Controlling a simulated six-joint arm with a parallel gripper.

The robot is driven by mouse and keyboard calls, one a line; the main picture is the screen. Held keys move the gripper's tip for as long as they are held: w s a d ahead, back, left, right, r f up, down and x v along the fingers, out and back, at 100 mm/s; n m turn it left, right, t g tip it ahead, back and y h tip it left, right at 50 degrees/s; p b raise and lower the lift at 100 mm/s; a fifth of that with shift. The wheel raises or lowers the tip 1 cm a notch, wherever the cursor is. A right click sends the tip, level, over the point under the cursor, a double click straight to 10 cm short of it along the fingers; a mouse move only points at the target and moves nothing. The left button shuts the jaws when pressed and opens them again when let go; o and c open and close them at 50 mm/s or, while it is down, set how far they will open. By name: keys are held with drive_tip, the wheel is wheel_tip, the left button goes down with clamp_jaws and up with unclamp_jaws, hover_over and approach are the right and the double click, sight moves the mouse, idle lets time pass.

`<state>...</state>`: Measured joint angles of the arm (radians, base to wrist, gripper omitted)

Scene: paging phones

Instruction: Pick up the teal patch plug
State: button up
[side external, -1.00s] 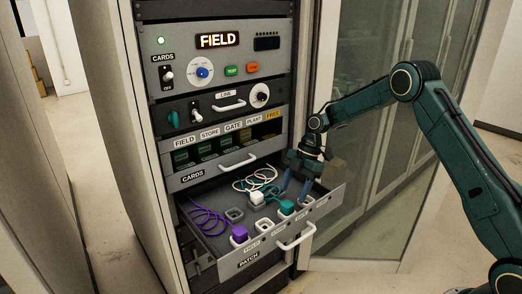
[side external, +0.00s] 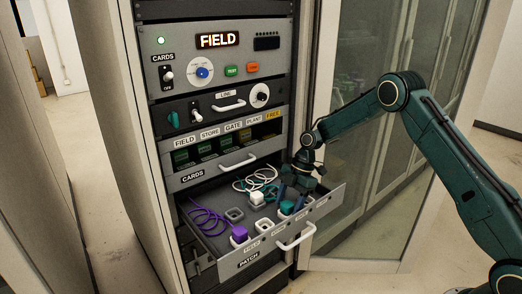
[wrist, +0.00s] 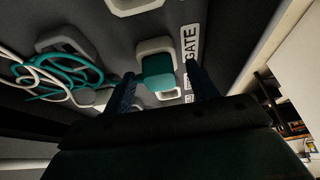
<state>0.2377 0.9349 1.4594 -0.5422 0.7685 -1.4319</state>
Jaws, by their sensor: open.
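The teal patch plug (side external: 287,207) sits upright in a pale socket near the front of the open patch drawer (side external: 326,206). In the wrist view the teal plug (wrist: 158,70) lies between my two fingers, beside the GATE label (wrist: 190,44). My gripper (side external: 292,195) is open and points down at the plug, its fingers on either side. In the wrist view the gripper (wrist: 160,75) shows a gap between each finger and the plug. My fingers partly hide the plug's surroundings in the side view.
A white plug (side external: 257,198) and a purple plug (side external: 239,233) stand in the same drawer. White and teal cords (wrist: 62,75) lie coiled beside the teal plug. An empty socket (side external: 264,225) is near the front. The drawer handle (side external: 296,238) sticks out in front.

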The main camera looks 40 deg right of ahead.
sight(289, 203)
drive_tip(key=shift+c, duration=0.5)
drive_tip(key=c, duration=1)
drive_tip(key=shift+r, duration=0.1)
wheel_tip(289, 203, up, 20)
drive_tip(key=shift+f, duration=0.1)
